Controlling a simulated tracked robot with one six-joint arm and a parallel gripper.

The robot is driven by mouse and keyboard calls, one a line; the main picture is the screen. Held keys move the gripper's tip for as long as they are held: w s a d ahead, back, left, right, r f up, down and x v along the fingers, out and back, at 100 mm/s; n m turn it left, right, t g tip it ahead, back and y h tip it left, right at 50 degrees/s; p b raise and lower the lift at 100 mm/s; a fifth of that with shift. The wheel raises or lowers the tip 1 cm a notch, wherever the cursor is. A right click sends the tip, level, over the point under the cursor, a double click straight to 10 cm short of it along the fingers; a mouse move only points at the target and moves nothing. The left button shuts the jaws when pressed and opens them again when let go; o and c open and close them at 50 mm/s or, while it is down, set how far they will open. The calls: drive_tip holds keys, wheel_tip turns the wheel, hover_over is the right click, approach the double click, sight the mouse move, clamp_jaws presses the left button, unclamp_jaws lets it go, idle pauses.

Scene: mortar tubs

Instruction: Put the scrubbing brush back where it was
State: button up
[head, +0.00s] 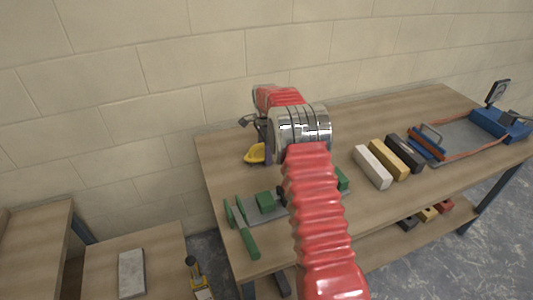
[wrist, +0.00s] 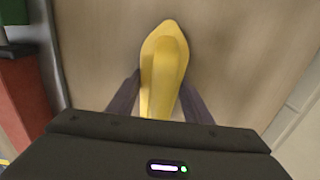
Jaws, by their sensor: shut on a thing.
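A yellow, boat-shaped thing with a raised ridge, which I take for the scrubbing brush (wrist: 163,48), lies between the dark fingers of my gripper (wrist: 158,92) in the wrist view. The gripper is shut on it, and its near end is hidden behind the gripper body. In the head view the yellow brush (head: 255,154) shows at the back left of the wooden bench, below my gripper (head: 262,143). My arm hides part of it there. No bristles show. I cannot tell whether it touches the bench top.
On the bench (head: 225,165), a green-handled tool (head: 248,243) and a grey plate with a green block (head: 265,202) lie at the front left. White (head: 372,167), tan (head: 388,160) and black (head: 405,152) blocks stand to the right, beside a blue-ended frame (head: 500,125). A wall is behind.

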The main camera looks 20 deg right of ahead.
drive_tip(key=o, duration=1)
wheel_tip(320, 180, up, 11)
drive_tip(key=shift+r, duration=0.55)
